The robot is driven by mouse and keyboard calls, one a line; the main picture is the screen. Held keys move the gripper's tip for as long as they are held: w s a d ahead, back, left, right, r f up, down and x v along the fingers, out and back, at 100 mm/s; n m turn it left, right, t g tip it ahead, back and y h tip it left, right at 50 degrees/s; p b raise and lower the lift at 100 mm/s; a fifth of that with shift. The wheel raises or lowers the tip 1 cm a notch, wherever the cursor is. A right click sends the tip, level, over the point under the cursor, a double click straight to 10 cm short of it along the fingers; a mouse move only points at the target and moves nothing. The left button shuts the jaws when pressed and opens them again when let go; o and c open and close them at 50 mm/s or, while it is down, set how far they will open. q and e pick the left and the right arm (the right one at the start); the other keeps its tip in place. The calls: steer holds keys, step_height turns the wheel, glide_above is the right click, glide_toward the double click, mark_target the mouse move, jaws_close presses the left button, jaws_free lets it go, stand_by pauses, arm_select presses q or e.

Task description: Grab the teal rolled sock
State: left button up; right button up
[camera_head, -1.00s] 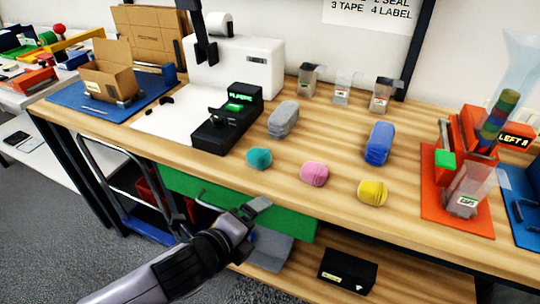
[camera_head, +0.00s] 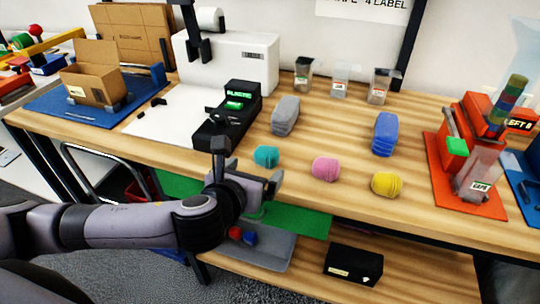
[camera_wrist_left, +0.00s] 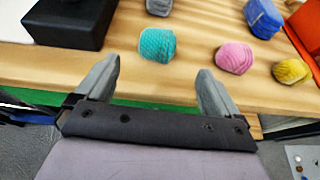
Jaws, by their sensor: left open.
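The teal rolled sock (camera_head: 266,157) lies on the wooden table near its front edge, right of the black scale. In the left wrist view the teal sock (camera_wrist_left: 157,45) is ahead of my fingertips, roughly between them and a little beyond. My left gripper (camera_head: 246,164) is open and empty at the table's front edge, just in front of the sock and apart from it. It also shows in the left wrist view (camera_wrist_left: 155,80) with both fingers spread. My right gripper does not show.
A pink rolled sock (camera_head: 326,168) and a yellow one (camera_head: 387,184) lie to the right. Behind are a grey bundle (camera_head: 286,115) and a blue bundle (camera_head: 385,134). The black scale (camera_head: 228,115) stands left of the teal sock. A lower shelf (camera_head: 300,262) holds a black box (camera_head: 353,265).

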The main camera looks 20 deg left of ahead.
mark_target(263, 161)
arm_select(q)
steer(key=shift+x, duration=3.5)
steer(key=shift+a+f, duration=0.1)
steer(key=shift+a, duration=0.15)
steer(key=c, duration=1.1)
